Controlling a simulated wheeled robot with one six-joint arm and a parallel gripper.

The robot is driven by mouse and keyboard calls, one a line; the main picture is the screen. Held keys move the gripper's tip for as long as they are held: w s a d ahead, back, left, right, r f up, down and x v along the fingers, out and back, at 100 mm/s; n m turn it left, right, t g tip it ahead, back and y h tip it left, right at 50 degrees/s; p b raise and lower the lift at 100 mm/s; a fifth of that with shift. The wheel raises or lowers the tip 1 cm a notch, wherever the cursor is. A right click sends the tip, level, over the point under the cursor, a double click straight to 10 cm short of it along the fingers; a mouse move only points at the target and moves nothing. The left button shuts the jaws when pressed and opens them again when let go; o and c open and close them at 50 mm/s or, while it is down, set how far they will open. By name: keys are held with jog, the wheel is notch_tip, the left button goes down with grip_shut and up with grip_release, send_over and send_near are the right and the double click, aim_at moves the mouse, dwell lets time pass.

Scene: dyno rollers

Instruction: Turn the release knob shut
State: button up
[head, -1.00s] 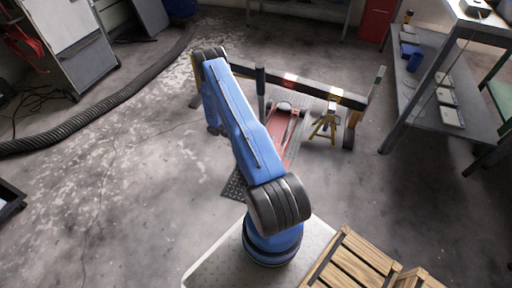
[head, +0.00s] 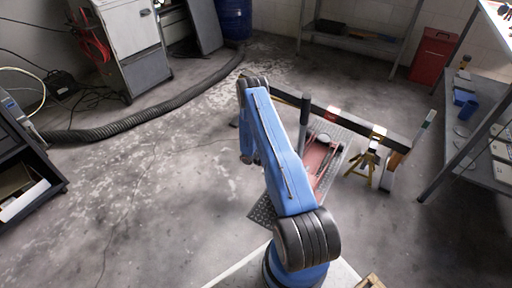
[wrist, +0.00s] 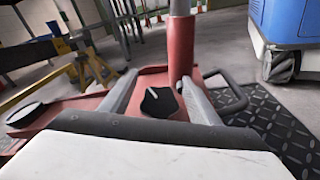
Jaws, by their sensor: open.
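The release knob (wrist: 158,102) is black with a white pointer mark. It sits on the red floor jack (wrist: 80,105), at the foot of the upright red handle socket (wrist: 181,45). In the wrist view my gripper (wrist: 161,79) is open, with one grey finger on each side of the knob in the picture. I cannot tell whether either finger touches it. In the head view the red jack (head: 318,160) lies partly behind my blue arm. The knob and my gripper's fingers are hidden there.
A dark crossbeam (head: 345,118) spans behind the jack, near a yellow jack stand (head: 366,162). A black tread plate (wrist: 270,118) lies beside the jack. A metal shelf (head: 480,150) stands at right. A thick hose (head: 150,122) crosses the floor at left, with open floor before it.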

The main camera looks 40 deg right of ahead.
jog(key=n+t+h, duration=0.1)
jog(key=n+h, duration=0.1)
jog(key=n, duration=0.1)
jog(key=d+n+t+h, duration=0.1)
jog(key=n+h, duration=0.1)
jog(key=w+n+t+h, duration=0.1)
jog(key=n+t+h, duration=0.1)
jog(key=n, duration=0.1)
jog(key=shift+d+r+n, duration=0.15)
jog(key=shift+n, duration=0.15)
jog(key=shift+w+d+n+t+h, duration=0.15)
jog(key=shift+n+t+h, duration=0.4)
jog(key=shift+n, duration=0.35)
jog(key=shift+w+a+t, duration=0.2)
jog(key=shift+w+t, duration=0.05)
jog(key=shift+t, duration=0.1)
jog(key=v, duration=1.7)
jog(key=a+r+m+y, duration=0.2)
jog(key=r, duration=0.9)
jog(key=w+a+r+m+y, duration=0.1)
jog(key=a+r+m+y, duration=0.1)
jog(key=r, duration=1)
jog(key=shift+w+a+r+m+y, duration=0.15)
jog(key=shift+w+a+m+y, duration=0.1)
jog(key=shift+w+m+y, duration=0.25)
jog(key=shift+s, duration=0.2)
